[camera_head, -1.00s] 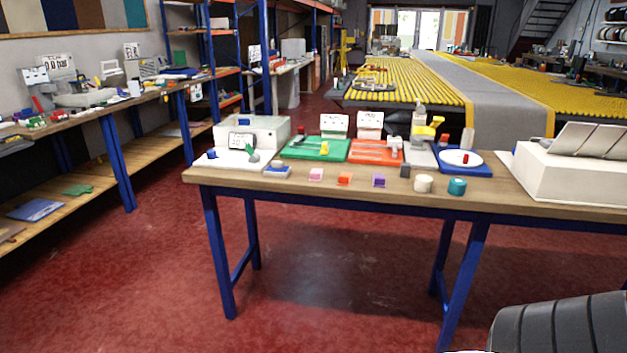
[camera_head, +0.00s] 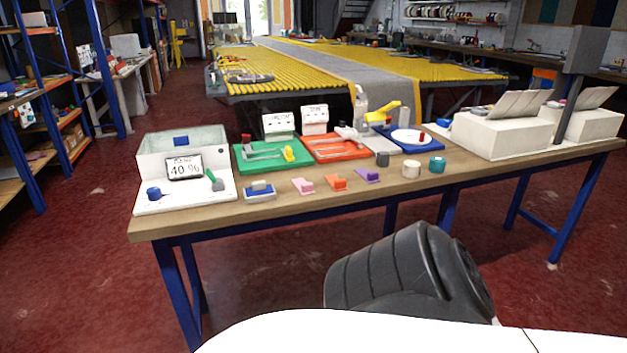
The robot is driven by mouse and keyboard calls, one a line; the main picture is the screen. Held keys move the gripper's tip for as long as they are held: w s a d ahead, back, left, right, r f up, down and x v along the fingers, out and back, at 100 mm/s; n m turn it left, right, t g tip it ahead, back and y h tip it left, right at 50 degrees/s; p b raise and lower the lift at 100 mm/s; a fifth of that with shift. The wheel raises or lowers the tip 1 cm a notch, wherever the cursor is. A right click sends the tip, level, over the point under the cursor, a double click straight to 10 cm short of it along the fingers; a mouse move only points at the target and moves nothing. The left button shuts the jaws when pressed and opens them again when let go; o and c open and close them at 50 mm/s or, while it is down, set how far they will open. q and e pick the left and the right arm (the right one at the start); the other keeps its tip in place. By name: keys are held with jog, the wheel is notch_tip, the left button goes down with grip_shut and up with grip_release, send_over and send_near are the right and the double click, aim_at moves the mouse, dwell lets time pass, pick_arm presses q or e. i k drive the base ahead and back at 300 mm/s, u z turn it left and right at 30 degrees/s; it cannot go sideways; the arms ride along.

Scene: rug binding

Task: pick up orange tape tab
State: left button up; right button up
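The orange tape tab (camera_head: 336,183) lies near the front edge of the wooden table (camera_head: 290,206), in a row of small items. A pink tab (camera_head: 303,187) is on its left and a purple tab (camera_head: 367,175) on its right, each apart from it. Nothing covers the orange tab. Neither of my grippers shows in the head view.
A grey box-like device with a display (camera_head: 184,166) stands at the table's left end. Green (camera_head: 243,158) and orange-red (camera_head: 318,146) trays lie behind the tabs. Beige and teal rolls (camera_head: 437,164) stand to the right.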

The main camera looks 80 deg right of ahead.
aim_at(338, 184)
jog(key=z, duration=1.05)
jog(key=i, duration=1)
jog(key=z, duration=1.1)
